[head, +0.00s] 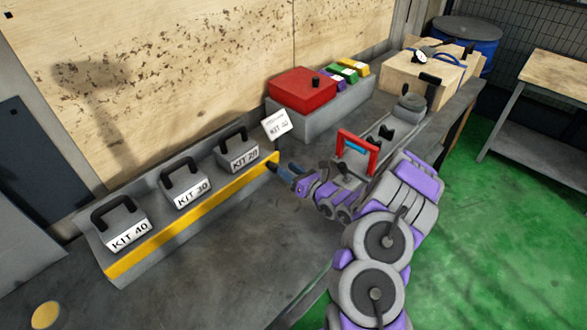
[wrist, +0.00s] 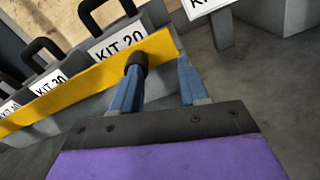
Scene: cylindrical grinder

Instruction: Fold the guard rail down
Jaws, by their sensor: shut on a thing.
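The guard rail (head: 200,217) is a long yellow bar along the front of the grey kit rack. It stands raised in front of the lower part of the kits, and it also crosses the wrist view (wrist: 70,92). My gripper (head: 276,166) is at the rail's right end, near KIT 20. In the wrist view its blue fingers (wrist: 160,68) are at the rail's end, one dark fingertip in front of the yellow face. The gripper is shut on the rail; the other fingertip is partly hidden by the rail's end.
Kits marked KIT 40 (head: 128,232), KIT 30 (head: 187,190) and KIT 20 (head: 239,154) sit behind the rail. A white sign (head: 277,124) stands right of the rack. A red box (head: 302,89) is farther back.

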